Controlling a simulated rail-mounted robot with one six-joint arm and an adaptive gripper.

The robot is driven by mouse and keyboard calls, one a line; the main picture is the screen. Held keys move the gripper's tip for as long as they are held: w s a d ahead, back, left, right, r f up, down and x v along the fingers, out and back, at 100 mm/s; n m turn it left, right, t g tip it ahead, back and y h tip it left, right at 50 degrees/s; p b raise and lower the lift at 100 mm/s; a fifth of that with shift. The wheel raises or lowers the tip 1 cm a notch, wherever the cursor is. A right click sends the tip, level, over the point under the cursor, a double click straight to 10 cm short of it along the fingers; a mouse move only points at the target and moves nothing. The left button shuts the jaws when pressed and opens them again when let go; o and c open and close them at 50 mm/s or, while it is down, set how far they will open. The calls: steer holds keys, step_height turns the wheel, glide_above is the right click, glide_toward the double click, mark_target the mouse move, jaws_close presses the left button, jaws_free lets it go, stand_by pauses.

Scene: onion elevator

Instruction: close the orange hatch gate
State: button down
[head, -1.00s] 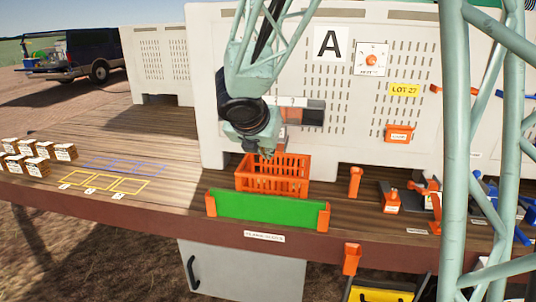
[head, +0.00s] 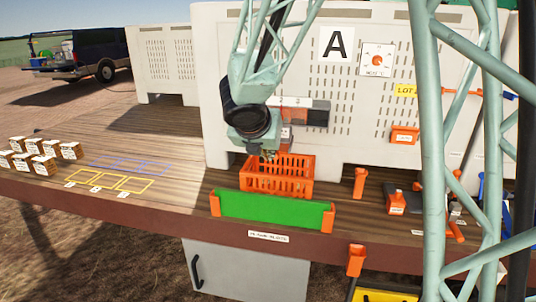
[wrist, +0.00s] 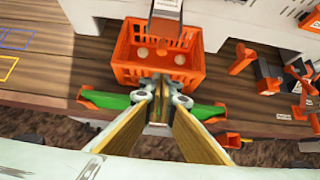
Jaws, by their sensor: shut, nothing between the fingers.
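The white bin marked A (head: 350,95) has a metal hatch frame (head: 300,103) with a dark panel low on its front. My gripper (head: 268,156) points down in front of the bin, just above the back of the orange crate (head: 277,186). In the wrist view my gripper (wrist: 157,87) is shut and empty. A grey metal chute (wrist: 166,12) ends above the crate's far side.
The orange crate holds a few pale round items (wrist: 180,60). A green board (head: 272,210) with orange ends stands before it at the table's front edge. Orange posts (head: 360,183) and tools stand to the right. Small boxes (head: 45,150) and outlined spots lie left, with clear table between.

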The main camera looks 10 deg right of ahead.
mark_target(275, 159)
steer(key=shift+w+d+f, duration=0.7)
steer(key=shift+w+f, duration=0.3)
steer(key=shift+w, duration=0.5)
steer(key=shift+w+d+f, duration=0.7)
steer(key=shift+w+f, duration=0.3)
steer(key=shift+w, duration=0.55)
steer(key=shift+w+d+f, duration=0.7)
steer(key=shift+w+f, duration=0.3)
steer(key=shift+w, duration=0.5)
steer(key=shift+w+d+r+p, duration=0.1)
steer(key=shift+w+d+p, duration=0.35)
steer(key=shift+w, duration=0.75)
steer(key=shift+w+d+f+p, duration=0.15)
steer(key=shift+w+d, duration=0.45)
steer(key=shift+w, duration=0.6)
steer(key=shift+w+d+r+p, duration=0.15)
steer(key=shift+w+d+p, duration=0.3)
steer(key=shift+w, duration=0.75)
steer(key=shift+d, duration=0.1)
steer(key=shift+s+b, duration=0.1)
steer(key=shift+b, duration=0.2)
